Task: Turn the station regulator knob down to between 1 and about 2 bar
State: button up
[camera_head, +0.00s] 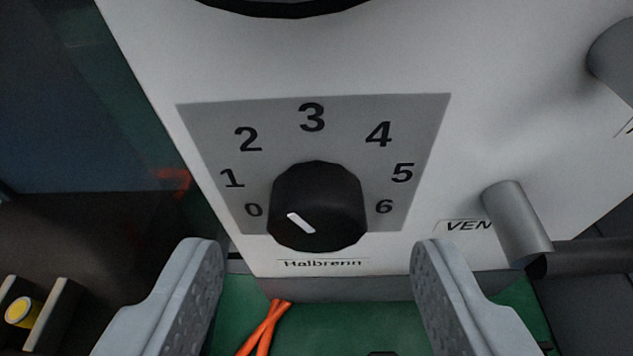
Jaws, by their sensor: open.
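The black regulator knob (325,190) sits on a grey dial plate (205,120) numbered 0 to 6, on a white panel. A short white mark (301,223) on the lower left of its face slants up and left, toward the low end of the scale. The angled view keeps me from telling the exact reading. My gripper (318,250) is open, with one grey finger below left of the knob and one below right.
A grey cylindrical handle (518,222) stands out to the right, beside a partly hidden "VEN" label (462,226). A black round rim (290,8) shows at the top. Orange strips (265,328) lie on a green surface (335,325) below. A yellow round part (19,311) is at lower left.

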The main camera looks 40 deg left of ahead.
aim_at(317, 210)
jog(key=shift+x, duration=1.45)
jog(key=c, duration=1)
